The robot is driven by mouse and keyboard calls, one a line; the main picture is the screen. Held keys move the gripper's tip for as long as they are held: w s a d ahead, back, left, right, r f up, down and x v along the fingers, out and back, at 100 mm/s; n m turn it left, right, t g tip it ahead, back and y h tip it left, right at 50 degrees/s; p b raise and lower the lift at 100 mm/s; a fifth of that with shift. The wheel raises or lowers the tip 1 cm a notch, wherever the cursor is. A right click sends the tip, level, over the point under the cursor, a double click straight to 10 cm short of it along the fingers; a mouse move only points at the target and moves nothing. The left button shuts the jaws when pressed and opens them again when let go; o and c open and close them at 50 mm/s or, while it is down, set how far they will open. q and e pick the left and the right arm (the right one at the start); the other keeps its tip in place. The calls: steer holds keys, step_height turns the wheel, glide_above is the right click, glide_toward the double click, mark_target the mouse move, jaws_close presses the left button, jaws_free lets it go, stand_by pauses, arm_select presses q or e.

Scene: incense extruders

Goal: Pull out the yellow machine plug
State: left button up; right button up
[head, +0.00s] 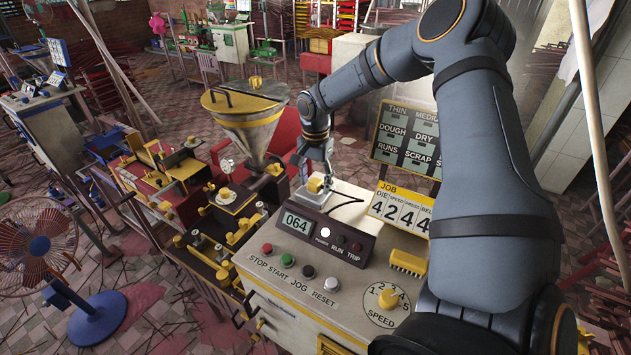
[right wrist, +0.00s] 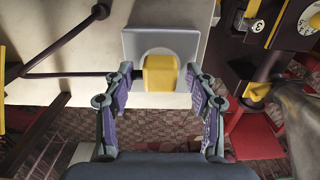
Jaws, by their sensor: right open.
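The yellow plug (head: 315,185) sits in a grey socket plate at the back of the cream control cabinet. In the right wrist view, the yellow plug (right wrist: 161,73) is in front of the grey socket plate (right wrist: 160,36), with a dark cord (right wrist: 65,74) running left from it. My right gripper (head: 318,173) is at the plug. It also shows in the right wrist view (right wrist: 160,82), its fingers open with one on each side of the plug. Whether a finger touches the plug is hard to tell. My left gripper is not in view.
The cabinet top carries a dark display box (head: 322,236) reading 064, several buttons, a speed dial (head: 387,298) and a JOB sign (head: 403,208). A metal hopper (head: 246,115) stands left of the gripper. A fan (head: 40,250) is at far left.

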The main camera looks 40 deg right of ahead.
mark_target(315, 181)
jaws_close()
steer(key=shift+r, duration=0.2)
steer(key=shift+r+p, duration=1.9)
steer(key=shift+r, duration=0.95)
